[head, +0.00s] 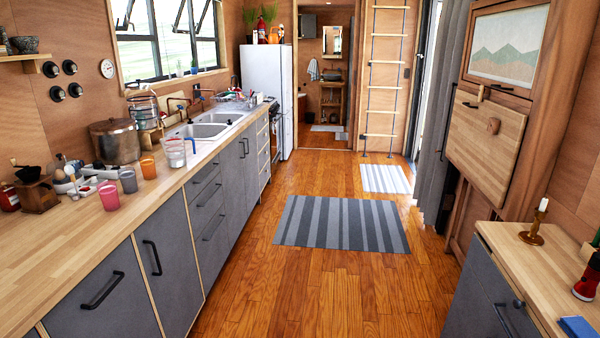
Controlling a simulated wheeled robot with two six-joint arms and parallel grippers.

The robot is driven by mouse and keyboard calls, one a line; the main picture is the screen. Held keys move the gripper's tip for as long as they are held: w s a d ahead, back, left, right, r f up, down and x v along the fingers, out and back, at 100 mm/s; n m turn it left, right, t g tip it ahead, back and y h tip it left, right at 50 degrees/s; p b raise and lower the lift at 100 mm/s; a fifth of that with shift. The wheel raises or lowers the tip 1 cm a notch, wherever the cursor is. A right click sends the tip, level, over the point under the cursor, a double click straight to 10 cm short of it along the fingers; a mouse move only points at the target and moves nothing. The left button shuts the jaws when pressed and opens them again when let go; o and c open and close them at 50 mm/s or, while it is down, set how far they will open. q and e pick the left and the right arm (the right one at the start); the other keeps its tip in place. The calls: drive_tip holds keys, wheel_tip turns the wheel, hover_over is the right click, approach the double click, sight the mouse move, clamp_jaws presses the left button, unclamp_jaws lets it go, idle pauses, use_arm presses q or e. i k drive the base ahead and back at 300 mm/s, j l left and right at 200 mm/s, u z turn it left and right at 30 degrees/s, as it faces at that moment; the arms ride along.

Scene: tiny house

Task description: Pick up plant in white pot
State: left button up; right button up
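Neither of my grippers is in view.
A long wooden counter (75,240) with pots and cups runs along the left. The fridge (268,85) stands beyond it. A lower counter (530,262) with a candle holder (532,237) is at right. The wooden floor between is open, with a striped rug (340,223).

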sight(179, 72)
drive_tip(key=i+z, duration=0.1)
drive_tip(key=i, duration=3.9)
drive_tip(key=i+u, duration=0.1)
drive_tip(key=i, duration=0.55)
drive_tip(key=i+l+u, duration=0.1)
drive_tip(key=i, duration=0.6)
drive_tip(key=i+l+u, duration=0.1)
drive_tip(key=i, duration=0.55)
drive_tip(key=l, duration=0.1)
